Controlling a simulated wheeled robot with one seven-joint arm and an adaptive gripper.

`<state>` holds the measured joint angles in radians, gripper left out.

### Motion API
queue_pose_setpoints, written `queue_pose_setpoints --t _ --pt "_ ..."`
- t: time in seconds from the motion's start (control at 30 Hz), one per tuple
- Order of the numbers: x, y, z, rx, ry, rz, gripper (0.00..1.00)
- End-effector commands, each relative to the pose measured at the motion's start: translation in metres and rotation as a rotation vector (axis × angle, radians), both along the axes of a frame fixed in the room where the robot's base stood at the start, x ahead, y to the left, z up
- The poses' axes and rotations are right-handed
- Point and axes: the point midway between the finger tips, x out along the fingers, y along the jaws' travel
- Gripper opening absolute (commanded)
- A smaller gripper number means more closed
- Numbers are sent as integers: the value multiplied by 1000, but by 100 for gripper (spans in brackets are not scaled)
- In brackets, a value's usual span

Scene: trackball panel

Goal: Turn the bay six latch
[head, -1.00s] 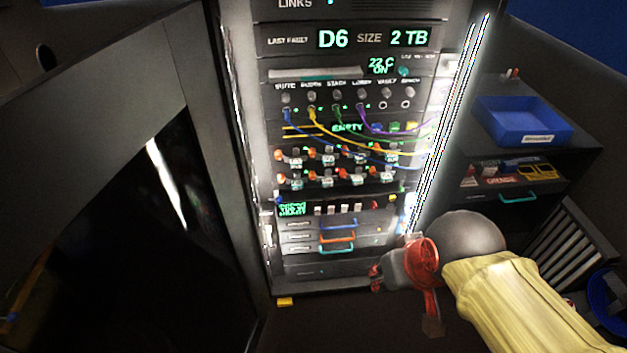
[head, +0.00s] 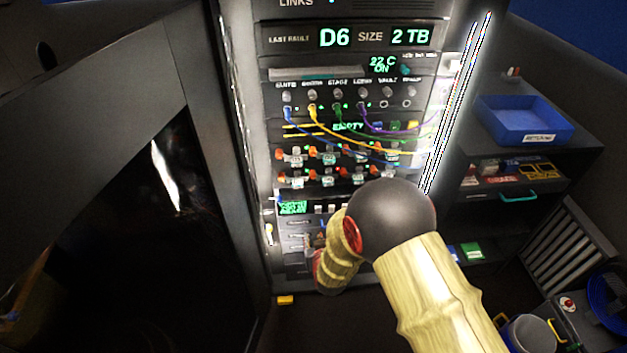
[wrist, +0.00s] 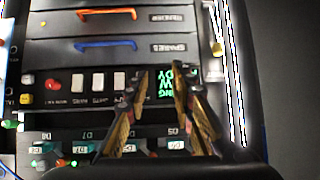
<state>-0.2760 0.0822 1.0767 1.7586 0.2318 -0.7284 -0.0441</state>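The small labels there are too blurred to read. In the wrist view, which shows the rack upside down, the bay row (wrist: 82,146) runs along the bottom, with D7 and D5 labels legible. The bay six place between them is partly covered by a finger, and its latch is not clear. My gripper (wrist: 160,85) is open and empty, fingers apart, in front of the switch panel. In the head view my arm mostly hides it.
The switch panel has white switches (wrist: 98,82), a red button (wrist: 53,84) and a green display (wrist: 190,82). Drawers with orange (wrist: 95,14) and blue (wrist: 105,43) handles adjoin it. Cables (head: 365,145) hang across the upper bays. A blue tray (head: 522,120) stands right; an open dark door fills the left.

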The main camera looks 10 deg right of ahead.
Motion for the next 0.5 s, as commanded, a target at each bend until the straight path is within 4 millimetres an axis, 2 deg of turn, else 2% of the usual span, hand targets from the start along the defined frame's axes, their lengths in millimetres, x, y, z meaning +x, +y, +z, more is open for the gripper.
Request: queue_pose_setpoints --t 0.07,0.2,0.3,0.4,0.5 --pt "23 -4 20 4 -145 -23 24" --pt "56 -9 84 13 -404 -58 24" --pt "64 -13 118 13 -529 -71 24" --pt "65 -15 137 10 -597 -78 24" --pt "68 -15 144 10 -625 -79 24"
